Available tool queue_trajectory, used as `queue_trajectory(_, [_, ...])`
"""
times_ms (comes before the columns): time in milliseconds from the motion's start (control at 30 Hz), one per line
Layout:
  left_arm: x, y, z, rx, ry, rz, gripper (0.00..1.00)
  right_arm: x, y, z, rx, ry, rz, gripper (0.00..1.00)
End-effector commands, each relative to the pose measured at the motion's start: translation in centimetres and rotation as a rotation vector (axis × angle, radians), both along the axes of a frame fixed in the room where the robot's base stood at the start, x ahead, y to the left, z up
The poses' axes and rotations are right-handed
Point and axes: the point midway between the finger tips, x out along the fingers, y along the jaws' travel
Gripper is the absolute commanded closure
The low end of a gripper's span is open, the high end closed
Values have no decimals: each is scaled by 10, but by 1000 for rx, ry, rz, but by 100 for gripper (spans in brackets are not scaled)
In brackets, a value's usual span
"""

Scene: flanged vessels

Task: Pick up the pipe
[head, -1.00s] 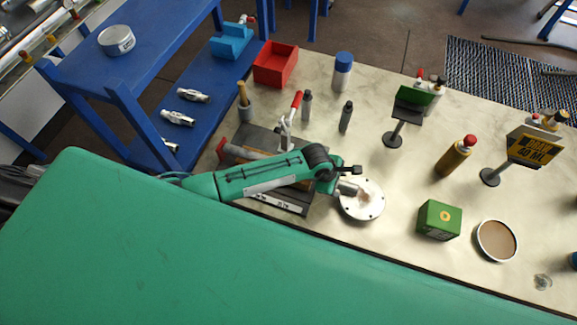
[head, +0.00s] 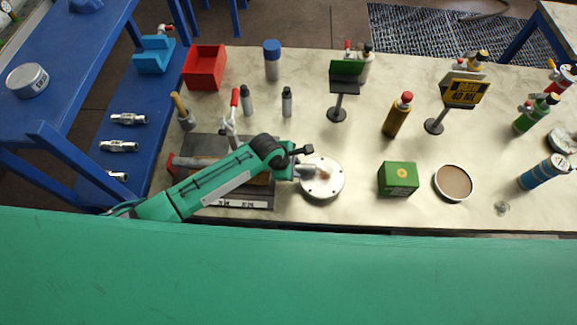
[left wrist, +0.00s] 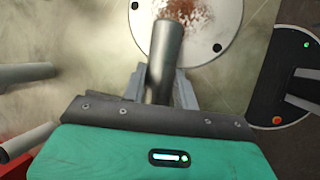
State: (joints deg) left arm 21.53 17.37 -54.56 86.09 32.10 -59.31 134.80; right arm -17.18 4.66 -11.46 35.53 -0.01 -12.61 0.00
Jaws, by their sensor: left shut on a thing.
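The pipe (left wrist: 165,60) is a grey metal tube in the left wrist view, between the fingers of my left gripper (left wrist: 160,85), which is shut on it. Its far end overlaps a white round flange (left wrist: 205,30) with bolt holes and a rusty brown centre. I cannot tell whether the pipe touches the flange or is fixed to it. In the head view my left gripper (head: 303,172) is at the left edge of the flange (head: 324,188), with a short part of the pipe (head: 316,172) showing. My right gripper is not in view.
Left of the flange, under my arm, is a dark clamp fixture (head: 200,147) with a red-handled lever (head: 234,105). A green box (head: 398,179) and a brown-topped round tin (head: 453,183) stand to the right. Bottles and small signs stand behind. The tabletop between flange and green box is clear.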

Motion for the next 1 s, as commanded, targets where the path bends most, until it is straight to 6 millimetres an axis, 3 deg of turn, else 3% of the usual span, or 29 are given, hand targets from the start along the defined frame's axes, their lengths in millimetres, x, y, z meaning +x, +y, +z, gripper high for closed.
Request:
queue_trajectory(267, [1,-1,40,-4,-6,-1,100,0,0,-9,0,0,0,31])
queue_trajectory(500, [2,-1,105,-4,-9,-2,100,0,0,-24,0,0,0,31])
queue_trajectory(700, [2,-1,149,-3,-7,0,100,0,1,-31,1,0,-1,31])
queue_trajectory(1000, [1,0,186,-2,-5,0,100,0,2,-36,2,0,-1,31])
